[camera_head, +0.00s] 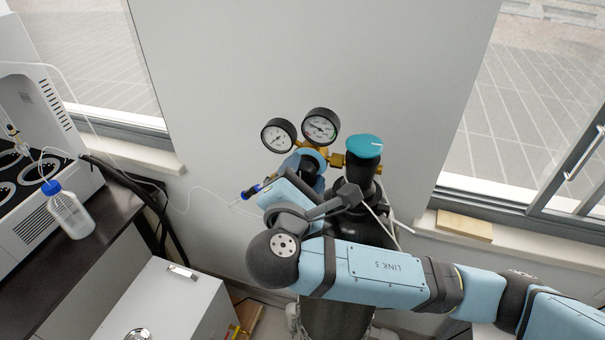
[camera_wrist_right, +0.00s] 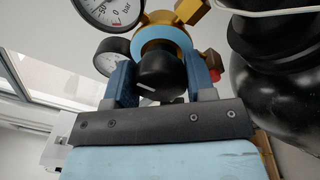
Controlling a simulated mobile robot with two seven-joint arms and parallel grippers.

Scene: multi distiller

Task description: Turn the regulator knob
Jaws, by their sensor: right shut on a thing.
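The black regulator knob (camera_wrist_right: 158,82) with a short white mark shows in the right wrist view, below a light blue ring on the brass regulator body (camera_wrist_right: 176,32). My right gripper (camera_wrist_right: 159,70) has one blue finger on each side of the knob and is shut on it. In the head view two round gauges, a left one (camera_head: 278,135) and a right one (camera_head: 320,126), stand above my right gripper (camera_head: 309,172). My gripper and wrist mostly hide the knob there. My left gripper is not in view.
The dark gas cylinder (camera_head: 337,312) stands below my right arm, with a teal valve knob (camera_head: 364,147) on top, close beside the regulator. A dark bench (camera_head: 78,255) at the left holds a blue-capped bottle (camera_head: 69,211). A white cabinet (camera_head: 165,305) stands at the lower left.

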